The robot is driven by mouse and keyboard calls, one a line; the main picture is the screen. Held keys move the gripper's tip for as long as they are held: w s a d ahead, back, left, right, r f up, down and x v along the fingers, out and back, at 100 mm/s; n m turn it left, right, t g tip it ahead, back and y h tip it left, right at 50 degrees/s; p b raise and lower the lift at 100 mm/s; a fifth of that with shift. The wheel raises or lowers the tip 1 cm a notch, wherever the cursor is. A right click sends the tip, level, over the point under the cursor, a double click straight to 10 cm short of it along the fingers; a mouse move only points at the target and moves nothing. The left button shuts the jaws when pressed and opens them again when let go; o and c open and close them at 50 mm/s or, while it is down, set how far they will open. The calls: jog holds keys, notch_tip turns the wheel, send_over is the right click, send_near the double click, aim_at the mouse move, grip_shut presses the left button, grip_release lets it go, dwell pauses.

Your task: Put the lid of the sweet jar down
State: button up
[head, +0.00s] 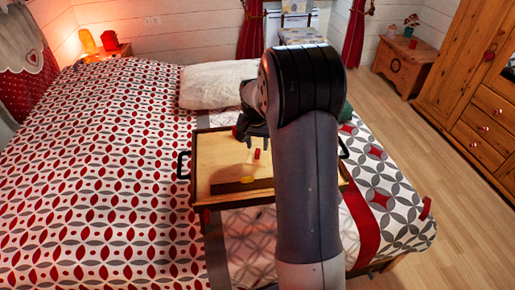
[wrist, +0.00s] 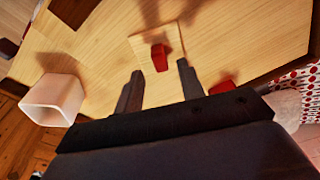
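A pale, square, flat piece with a red knob (wrist: 160,60), which looks like the lid, lies beyond my fingertips in the wrist view. The knob also shows in the head view as a small red spot (head: 257,154) over the tray. My gripper (wrist: 160,68) is open, its two fingers apart on either side of the knob in the picture, with gaps to both. In the head view my gripper (head: 250,135) is over the wooden bed tray (head: 208,150). I cannot tell whether the lid rests on the tray itself. I cannot make out the jar clearly.
A white square-mouthed cup (wrist: 50,100) is at left in the wrist view, near the tray's edge. A dark red-brown block (wrist: 74,10) is at top left. Another red piece (wrist: 221,89) shows beside the right finger. A white pillow (head: 215,84) lies behind the tray.

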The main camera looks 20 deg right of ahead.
aim_at(258, 151)
notch_tip(258, 151, up, 9)
jog(key=s, duration=0.1)
jog(key=shift+a, duration=0.4)
jog(key=shift+f, duration=0.1)
jog(key=f, duration=0.4)
jog(key=w+f, duration=0.1)
jog(key=f, duration=0.3)
jog(key=d+f, duration=0.1)
jog(key=f, duration=0.3)
jog(key=shift+w+f, duration=0.15)
jog(key=shift+f, duration=0.05)
notch_tip(258, 151, up, 3)
jog(key=shift+f, duration=0.15)
jog(key=shift+r, duration=0.65)
